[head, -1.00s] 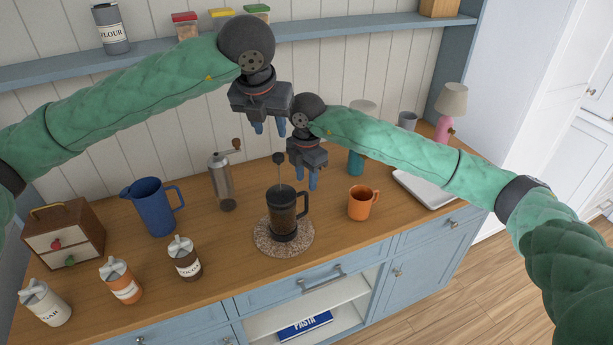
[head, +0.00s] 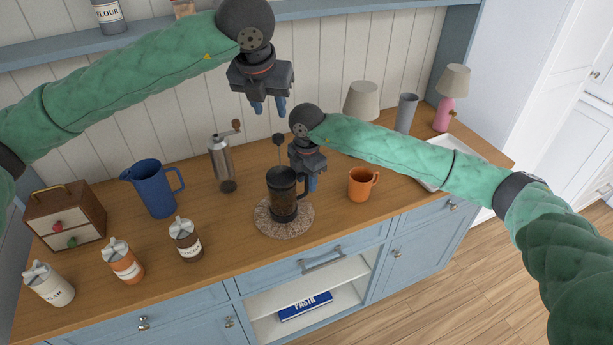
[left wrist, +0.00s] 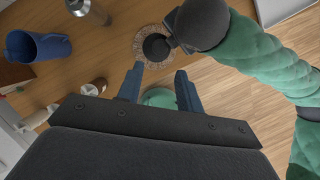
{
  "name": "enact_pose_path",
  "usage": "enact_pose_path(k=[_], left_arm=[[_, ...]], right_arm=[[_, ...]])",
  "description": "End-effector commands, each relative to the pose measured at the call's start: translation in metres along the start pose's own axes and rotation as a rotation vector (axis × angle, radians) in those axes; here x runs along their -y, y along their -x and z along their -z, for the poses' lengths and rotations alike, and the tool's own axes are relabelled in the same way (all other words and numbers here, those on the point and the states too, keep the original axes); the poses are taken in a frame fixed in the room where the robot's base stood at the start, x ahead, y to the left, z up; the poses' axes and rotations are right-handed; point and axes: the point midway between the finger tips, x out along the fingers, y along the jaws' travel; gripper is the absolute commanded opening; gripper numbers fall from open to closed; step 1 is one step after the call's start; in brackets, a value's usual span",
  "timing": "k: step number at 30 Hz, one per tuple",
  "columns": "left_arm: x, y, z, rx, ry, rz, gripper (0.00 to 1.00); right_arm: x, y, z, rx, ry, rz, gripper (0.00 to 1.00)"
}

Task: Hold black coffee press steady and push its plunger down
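The black coffee press (head: 283,200) stands upright on a round speckled mat (head: 268,227). Its plunger is up: the thin rod rises from the lid to a dark knob (head: 278,139). My right gripper (head: 308,184) is low at the press's handle side. One blue finger shows beside the handle; the other is mostly hidden, so its grip is unclear. My left gripper (head: 268,107) is open and empty, above the press and the knob, fingers pointing down. In the left wrist view its two fingers (left wrist: 159,85) are apart, with the press (left wrist: 157,47) beyond them.
An orange mug (head: 360,184) stands close to the right of the press. A coffee grinder (head: 221,165), blue pitcher (head: 153,190) and cocoa jar (head: 185,240) stand to the left. A white tray (head: 440,170) lies at the right. The counter's front edge is near the mat.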

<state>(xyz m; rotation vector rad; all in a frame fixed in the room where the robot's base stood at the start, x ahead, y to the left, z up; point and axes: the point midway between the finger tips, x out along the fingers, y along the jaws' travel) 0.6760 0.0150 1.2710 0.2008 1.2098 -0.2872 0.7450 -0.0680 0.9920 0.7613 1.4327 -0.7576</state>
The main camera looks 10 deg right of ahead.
Motion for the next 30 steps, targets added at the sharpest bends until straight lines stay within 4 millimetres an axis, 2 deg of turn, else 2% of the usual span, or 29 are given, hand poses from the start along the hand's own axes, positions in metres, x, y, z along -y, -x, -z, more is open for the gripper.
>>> enact_pose_path(k=[1,6,13,15,22,26,30], left_arm=[[0.0,0.0,0.0,0.0,0.0,0.0,0.36],[0.0,0.0,0.0,0.0,0.0,0.0,0.36],[0.0,0.0,0.0,0.0,0.0,0.0,0.36],[0.0,0.001,0.0,0.002,0.0,-0.001,0.48],[0.008,0.025,0.009,0.043,0.0,-0.018,0.48],[0.008,0.017,0.008,0.042,0.003,-0.019,0.48],[0.007,-0.002,0.008,0.04,0.003,-0.019,0.48]], right_arm=[[0.0,0.0,0.0,0.0,0.0,0.0,0.32],[0.0,0.0,0.0,0.0,0.0,0.0,0.0],[0.0,0.0,0.0,0.0,0.0,0.0,0.0],[0.0,0.0,0.0,0.0,0.0,0.001,0.0],[0.0,0.0,0.0,0.0,0.0,0.001,0.0],[0.0,0.0,0.0,0.0,0.0,0.001,0.0],[0.0,0.0,0.0,0.0,0.0,0.0,0.0]])
